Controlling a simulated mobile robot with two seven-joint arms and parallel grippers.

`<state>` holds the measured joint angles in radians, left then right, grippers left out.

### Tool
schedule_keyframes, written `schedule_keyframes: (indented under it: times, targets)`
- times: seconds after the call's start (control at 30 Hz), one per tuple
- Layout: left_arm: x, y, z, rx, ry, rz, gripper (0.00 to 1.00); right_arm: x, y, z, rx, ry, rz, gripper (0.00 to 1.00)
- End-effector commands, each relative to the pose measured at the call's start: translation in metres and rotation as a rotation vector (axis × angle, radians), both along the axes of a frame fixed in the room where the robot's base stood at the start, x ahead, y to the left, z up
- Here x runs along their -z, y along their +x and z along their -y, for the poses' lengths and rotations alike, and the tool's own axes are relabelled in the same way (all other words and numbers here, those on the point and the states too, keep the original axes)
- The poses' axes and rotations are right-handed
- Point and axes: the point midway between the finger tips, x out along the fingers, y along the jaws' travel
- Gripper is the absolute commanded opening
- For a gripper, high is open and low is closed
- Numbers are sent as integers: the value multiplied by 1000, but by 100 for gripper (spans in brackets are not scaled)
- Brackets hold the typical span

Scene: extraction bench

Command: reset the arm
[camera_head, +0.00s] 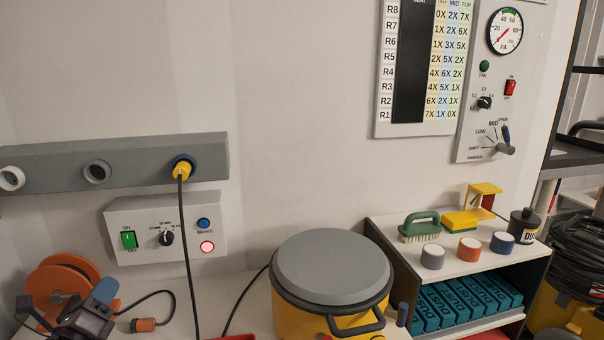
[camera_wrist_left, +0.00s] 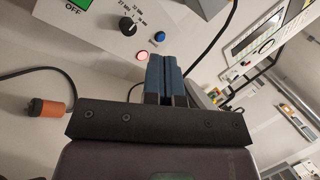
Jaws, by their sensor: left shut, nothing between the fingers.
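My left gripper (camera_head: 104,291) is at the lower left of the head view, over the bench and in front of an orange reel. In the left wrist view its blue fingers (camera_wrist_left: 165,77) are together, with nothing between them, pointing towards the white control box (camera_wrist_left: 105,28). The control box also shows on the wall in the head view (camera_head: 121,216), with a green switch, a knob, a blue button and a lit red lamp. My right gripper is not in view.
The orange reel (camera_head: 50,285) and an orange connector (camera_head: 143,325) lie close to my left gripper. A yellow canister with a grey lid (camera_head: 332,267) stands mid-bench. A shelf (camera_head: 466,258) at right holds a brush and bottle. A black cable hangs from the yellow plug (camera_head: 182,171).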

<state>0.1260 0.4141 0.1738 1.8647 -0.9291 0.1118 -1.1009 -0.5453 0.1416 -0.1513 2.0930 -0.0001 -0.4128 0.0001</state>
Motion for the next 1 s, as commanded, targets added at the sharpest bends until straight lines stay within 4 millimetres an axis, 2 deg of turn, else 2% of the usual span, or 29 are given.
schedule_keyframes:
  times: [0.07,0.17,0.27,0.33,0.47,0.5,0.6,0.7,0.8,0.9,1.0]
  targets:
    - [1,-1,3,32,-233,-24,0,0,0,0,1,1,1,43]
    - [14,-9,8,65,-558,-79,0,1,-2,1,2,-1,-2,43]
    - [38,-23,15,87,-900,-148,0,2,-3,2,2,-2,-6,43]
    - [60,-37,22,86,-1151,-204,0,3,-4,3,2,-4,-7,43]
    - [113,-79,44,32,-1648,-323,0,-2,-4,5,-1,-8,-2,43]
    - [130,-95,53,1,-1791,-357,0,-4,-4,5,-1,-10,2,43]
    - [168,-138,76,-96,-2080,-433,0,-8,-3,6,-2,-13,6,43]
    - [197,-183,99,-199,-2262,-495,0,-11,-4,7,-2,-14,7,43]
    - [215,-223,116,-278,-2350,-535,0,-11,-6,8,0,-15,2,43]
    - [229,-254,124,-345,-2380,-551,0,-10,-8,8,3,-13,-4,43]
    - [238,-275,125,-398,-2391,-554,0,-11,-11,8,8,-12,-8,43]
